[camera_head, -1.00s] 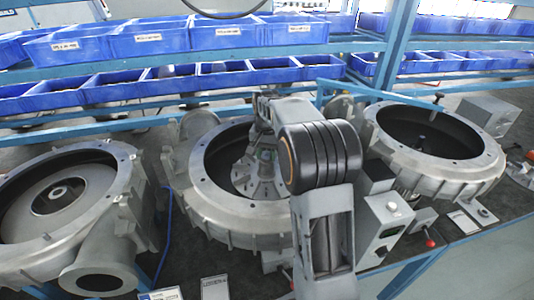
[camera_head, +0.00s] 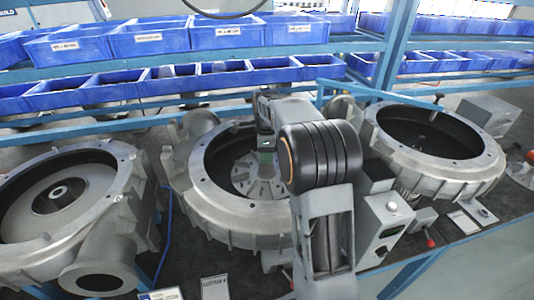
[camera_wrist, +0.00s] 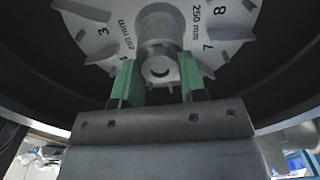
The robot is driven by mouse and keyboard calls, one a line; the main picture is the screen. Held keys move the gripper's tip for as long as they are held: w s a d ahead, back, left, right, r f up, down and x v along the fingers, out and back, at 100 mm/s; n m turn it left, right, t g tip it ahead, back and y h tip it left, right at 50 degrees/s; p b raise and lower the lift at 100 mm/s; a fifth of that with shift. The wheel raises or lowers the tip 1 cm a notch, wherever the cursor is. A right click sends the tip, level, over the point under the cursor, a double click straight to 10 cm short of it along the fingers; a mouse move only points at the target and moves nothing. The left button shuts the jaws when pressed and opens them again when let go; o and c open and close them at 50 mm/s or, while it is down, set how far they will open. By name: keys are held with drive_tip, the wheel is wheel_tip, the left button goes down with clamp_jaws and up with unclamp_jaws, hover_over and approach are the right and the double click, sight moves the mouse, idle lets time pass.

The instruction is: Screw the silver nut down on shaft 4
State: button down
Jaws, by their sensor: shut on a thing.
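The shaft is hidden under the nut. A pale metal impeller (camera_wrist: 100,45) with vanes and stamped numbers lies behind it. In the head view my gripper (camera_head: 265,155) reaches down into the middle blower housing (camera_head: 205,205). My arm covers part of this housing, and the nut is too small to make out there.
A left housing (camera_head: 120,175) with an impeller and a right, dark-bored housing (camera_head: 470,170) flank the middle one. Blue bins (camera_head: 150,40) fill the racks behind. A control box (camera_head: 388,215) stands right of my arm. The housing's dark wall surrounds my gripper closely.

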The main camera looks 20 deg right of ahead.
drive_tip(key=m, duration=1)
drive_tip(key=c, duration=1)
unclamp_jaws()
